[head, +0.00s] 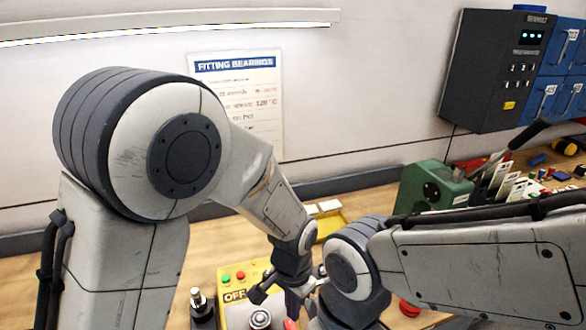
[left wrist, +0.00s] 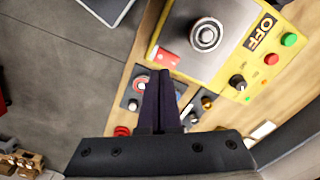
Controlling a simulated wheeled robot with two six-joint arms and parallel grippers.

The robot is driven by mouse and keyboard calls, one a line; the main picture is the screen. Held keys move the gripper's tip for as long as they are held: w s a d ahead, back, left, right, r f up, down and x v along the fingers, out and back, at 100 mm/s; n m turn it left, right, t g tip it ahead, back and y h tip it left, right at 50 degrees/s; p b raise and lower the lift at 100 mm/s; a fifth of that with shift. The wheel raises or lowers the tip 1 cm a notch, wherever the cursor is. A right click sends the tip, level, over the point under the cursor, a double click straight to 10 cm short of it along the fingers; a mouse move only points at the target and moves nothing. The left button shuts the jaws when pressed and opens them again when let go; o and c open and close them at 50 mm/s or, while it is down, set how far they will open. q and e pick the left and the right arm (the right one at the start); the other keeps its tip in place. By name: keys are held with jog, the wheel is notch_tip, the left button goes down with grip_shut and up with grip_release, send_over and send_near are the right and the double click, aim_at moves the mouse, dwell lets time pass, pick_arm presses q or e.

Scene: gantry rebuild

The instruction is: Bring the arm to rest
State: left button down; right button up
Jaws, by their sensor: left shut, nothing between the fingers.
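My left arm comes in from the left in the head view and bends down over the bench. My left gripper (head: 292,304) is low in the middle, beside a yellow-edged control box (head: 231,276). In the left wrist view its two dark fingers (left wrist: 160,85) are together with nothing between them. Their tips lie just below the box (left wrist: 222,75) in that picture. My right arm crosses in from the right in the head view, its rounded wrist joint close beside the left gripper; the right gripper itself does not show.
A green machine (head: 432,187) stands at the right on the wooden bench (head: 205,262). Small parts lie farther right. A dark cabinet (head: 497,70) hangs on the wall.

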pick_arm(q)
jog(key=s+a+r+b, duration=0.2)
jog(key=s+b, duration=0.1)
jog(key=s, duration=0.4)
jog(key=s+a+r+n+h+b, duration=0.1)
jog(key=s+a+r+b, duration=0.1)
jog(key=s, duration=0.5)
jog(key=shift+s+a+r+b, duration=0.25)
jog(key=shift+a+r+b, duration=0.1)
jog(key=shift+b, duration=0.1)
jog(key=shift+a, duration=0.1)
